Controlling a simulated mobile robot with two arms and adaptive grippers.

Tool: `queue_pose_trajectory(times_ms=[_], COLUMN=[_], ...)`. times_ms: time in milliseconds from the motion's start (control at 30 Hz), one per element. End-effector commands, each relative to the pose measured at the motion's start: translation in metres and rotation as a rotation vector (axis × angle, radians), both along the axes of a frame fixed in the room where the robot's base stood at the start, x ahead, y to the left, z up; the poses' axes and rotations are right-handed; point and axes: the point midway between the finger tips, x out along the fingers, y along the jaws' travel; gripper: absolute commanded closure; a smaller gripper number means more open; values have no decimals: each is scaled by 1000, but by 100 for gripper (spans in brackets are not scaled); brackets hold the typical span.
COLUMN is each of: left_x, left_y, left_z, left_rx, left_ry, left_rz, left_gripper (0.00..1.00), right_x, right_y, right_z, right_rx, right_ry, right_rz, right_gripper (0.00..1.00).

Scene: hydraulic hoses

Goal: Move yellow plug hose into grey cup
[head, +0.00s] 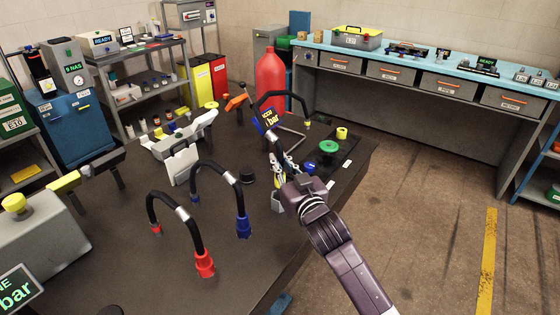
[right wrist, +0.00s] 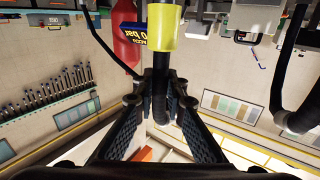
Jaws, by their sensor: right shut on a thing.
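The yellow plug hose is a black hose (head: 283,93) that arches up, with a small yellow end (head: 307,123). Its large yellow plug (right wrist: 163,28) shows close up in the right wrist view. My right gripper (head: 281,166) is shut on the black hose just beside the plug; its fingers (right wrist: 163,98) stand on either side of the hose. In the head view the yellow plug hangs below the fingers, partly hidden. A small grey piece (head: 277,203), perhaps the grey cup, shows right under it; I cannot tell whether they touch. My left gripper is not in view.
A red-ended hose (head: 205,263) and a blue-ended hose (head: 243,227) stand to the left. A dark round cup (head: 247,177) is close by. Green (head: 329,147), blue (head: 309,168) and yellow (head: 342,133) pieces lie to the right. A red cylinder (head: 270,80) stands behind.

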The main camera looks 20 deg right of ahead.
Motion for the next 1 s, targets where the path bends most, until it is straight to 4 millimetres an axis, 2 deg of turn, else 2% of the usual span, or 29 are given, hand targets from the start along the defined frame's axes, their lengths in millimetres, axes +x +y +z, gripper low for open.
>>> queue_pose_trajectory(times_ms=[1000], left_x=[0], left_y=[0], left_z=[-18], left_rx=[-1], left_ry=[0], left_rz=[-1], left_gripper=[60], right_x=[0], right_y=[0], right_z=[-26], right_rx=[0], right_ry=[-1], right_rz=[0], right_gripper=[100])
